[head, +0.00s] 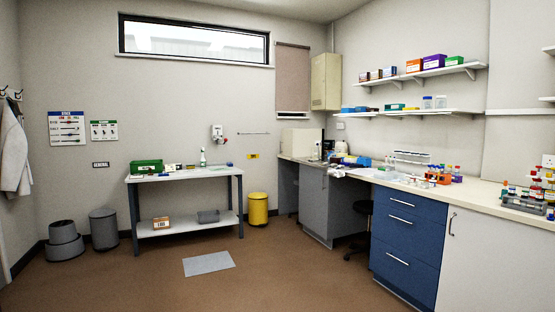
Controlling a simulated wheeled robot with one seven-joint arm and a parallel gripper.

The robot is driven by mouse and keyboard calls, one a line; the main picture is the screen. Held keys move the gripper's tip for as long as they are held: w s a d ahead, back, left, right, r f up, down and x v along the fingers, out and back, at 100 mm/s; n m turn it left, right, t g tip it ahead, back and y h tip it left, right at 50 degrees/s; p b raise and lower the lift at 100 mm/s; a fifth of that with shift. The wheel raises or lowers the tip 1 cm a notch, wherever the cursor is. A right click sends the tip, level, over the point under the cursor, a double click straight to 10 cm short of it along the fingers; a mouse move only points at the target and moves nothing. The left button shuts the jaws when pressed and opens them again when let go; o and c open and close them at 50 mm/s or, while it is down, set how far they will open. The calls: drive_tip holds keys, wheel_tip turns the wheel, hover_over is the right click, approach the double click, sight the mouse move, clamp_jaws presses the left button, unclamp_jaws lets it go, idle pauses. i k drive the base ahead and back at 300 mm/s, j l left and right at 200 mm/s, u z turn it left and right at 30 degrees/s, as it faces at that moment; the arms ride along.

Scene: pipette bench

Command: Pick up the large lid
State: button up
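My gripper is not in view. I cannot pick out a large lid for certain; many things are too small to tell apart. The long pale bench (487,192) on the right carries racks, small bottles with coloured caps and an orange rack (438,178). The small table (183,175) at the back wall holds a green box (147,167), a spray bottle (202,158) and several small things.
Brown floor is open in front, with a grey mat (208,263) on it. A yellow bin (258,209) and grey bins (104,228) stand along the back wall. A dark stool (359,228) stands by the bench's blue drawers (408,238). Shelves (425,75) hang above the bench.

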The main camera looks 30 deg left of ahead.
sight(384, 176)
drive_tip(key=u, duration=0.4)
drive_tip(key=i+j+u, duration=0.3)
drive_tip(key=i, duration=0.15)
drive_tip(key=i+j+u, duration=0.3)
drive_tip(key=i, duration=0.6)
drive_tip(key=i+l+u, duration=0.1)
drive_tip(key=i+u, duration=0.2)
drive_tip(key=i, duration=0.6)
drive_tip(key=i+u, duration=0.15)
drive_tip(key=i, duration=1.7)
drive_tip(key=i+l+z, duration=0.15)
drive_tip(key=i+z, duration=0.2)
drive_tip(key=i, duration=0.25)
drive_tip(key=i+z, duration=0.3)
drive_tip(key=i, duration=0.3)
drive_tip(key=i+j+z, duration=0.15)
drive_tip(key=i+z, duration=0.2)
drive_tip(key=i, duration=0.25)
drive_tip(key=i+z, duration=0.1)
drive_tip(key=z, duration=0.15)
drive_tip(key=k+z, duration=0.1)
drive_tip(key=z, duration=0.35)
drive_tip(key=l+z, duration=0.1)
drive_tip(key=z, duration=0.35)
drive_tip(key=k+z, duration=0.1)
drive_tip(key=z, duration=0.35)
drive_tip(key=l+z, duration=0.2)
drive_tip(key=z, duration=0.25)
drive_tip(key=k, duration=0.05)
